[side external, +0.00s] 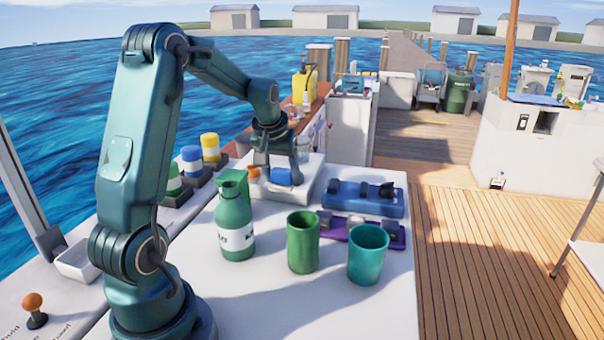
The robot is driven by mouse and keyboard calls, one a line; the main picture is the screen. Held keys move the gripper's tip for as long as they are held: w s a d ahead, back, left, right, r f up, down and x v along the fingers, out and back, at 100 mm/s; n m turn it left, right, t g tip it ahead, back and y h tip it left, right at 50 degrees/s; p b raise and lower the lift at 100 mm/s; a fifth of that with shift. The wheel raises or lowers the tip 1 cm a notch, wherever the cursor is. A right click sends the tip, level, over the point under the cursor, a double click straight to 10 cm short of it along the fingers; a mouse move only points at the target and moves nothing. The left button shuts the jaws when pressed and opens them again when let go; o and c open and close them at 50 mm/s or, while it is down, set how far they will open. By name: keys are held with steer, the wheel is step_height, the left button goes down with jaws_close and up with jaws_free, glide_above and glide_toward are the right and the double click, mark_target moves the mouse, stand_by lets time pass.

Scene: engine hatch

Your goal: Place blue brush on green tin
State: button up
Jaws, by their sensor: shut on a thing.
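My gripper (282,172) points down over a white tray (262,191) at the back of the white table. It is shut on a small blue thing, which looks like the blue brush (281,177); its shape is mostly hidden by the fingers. I cannot tell whether it touches the tray. A green tin (303,243) stands upright and open-topped nearer the camera, to the right of a green bottle. A teal tin (367,256) stands to its right. My gripper is behind both and apart from them.
The green bottle (236,222) stands left of the tins. A blue rack (362,198) and a purple rack (385,236) lie behind them, holding dark and grey pieces. An orange-topped thing (253,172) is beside my gripper. The table front is clear.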

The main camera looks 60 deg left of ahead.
mark_target(233, 171)
steer(key=shift+s+d+r, duration=0.15)
steer(key=shift+s+r, duration=0.1)
steer(key=shift+r, duration=0.1)
steer(key=s+a+r+n, duration=0.1)
steer(key=s+a+r, duration=0.1)
steer(key=s+a+r+n+g, duration=0.1)
steer(key=s+a+r+n, duration=0.1)
steer(key=s+a, duration=0.1)
steer(key=s+a+r+n, duration=0.1)
steer(key=s+a, duration=0.2)
steer(key=shift+s+a+r+n+g+y, duration=0.15)
steer(key=shift+a+r+n+g+y, duration=0.15)
steer(key=shift+r+y, duration=0.1)
steer(key=shift+f, duration=2.05)
steer(key=shift+f, duration=0.1)
steer(key=o, duration=1.4)
